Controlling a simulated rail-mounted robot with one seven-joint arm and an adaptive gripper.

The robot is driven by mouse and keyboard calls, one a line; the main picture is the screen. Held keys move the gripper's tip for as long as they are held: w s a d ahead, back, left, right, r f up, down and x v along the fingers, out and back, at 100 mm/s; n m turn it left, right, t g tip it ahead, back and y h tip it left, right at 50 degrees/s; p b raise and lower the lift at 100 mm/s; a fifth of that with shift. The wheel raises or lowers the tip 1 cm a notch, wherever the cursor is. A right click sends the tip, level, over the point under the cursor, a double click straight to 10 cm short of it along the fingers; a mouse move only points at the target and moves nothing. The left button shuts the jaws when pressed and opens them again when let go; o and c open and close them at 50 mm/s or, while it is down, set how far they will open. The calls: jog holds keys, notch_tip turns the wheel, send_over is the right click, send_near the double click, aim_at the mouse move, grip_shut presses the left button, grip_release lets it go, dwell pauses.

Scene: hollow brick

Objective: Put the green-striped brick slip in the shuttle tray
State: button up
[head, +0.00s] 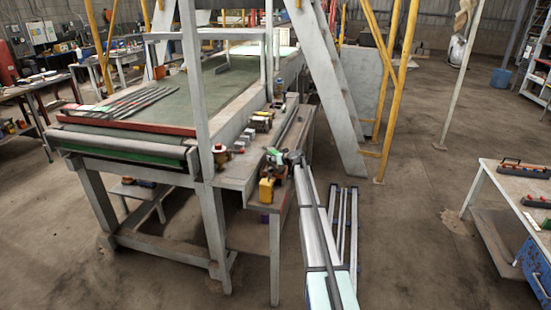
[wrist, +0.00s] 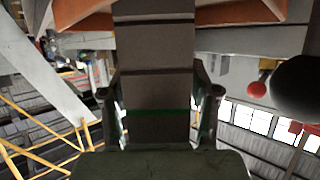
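In the wrist view, a brown brick slip (wrist: 155,92) with dark bands and one green stripe stands between the two fingers of my gripper (wrist: 158,100). The fingers lie along its two sides and appear to grip it near the green stripe. Its far end runs out of the top of the picture. In the head view my gripper (head: 288,157) is small, at the right edge of the workbench; the slip cannot be made out there. I cannot tell for sure which thing is the shuttle tray.
A long table with a green top (head: 215,82) and a red front strip (head: 125,126) carries several dark strips (head: 130,104). A yellow container (head: 266,190) stands close to my gripper. Grey slanted posts (head: 327,85) rise behind. Open floor (head: 420,235) lies to the right.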

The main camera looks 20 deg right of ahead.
jog(key=shift+r, duration=0.15)
jog(key=b+v, duration=0.3)
jog(key=v, duration=0.9)
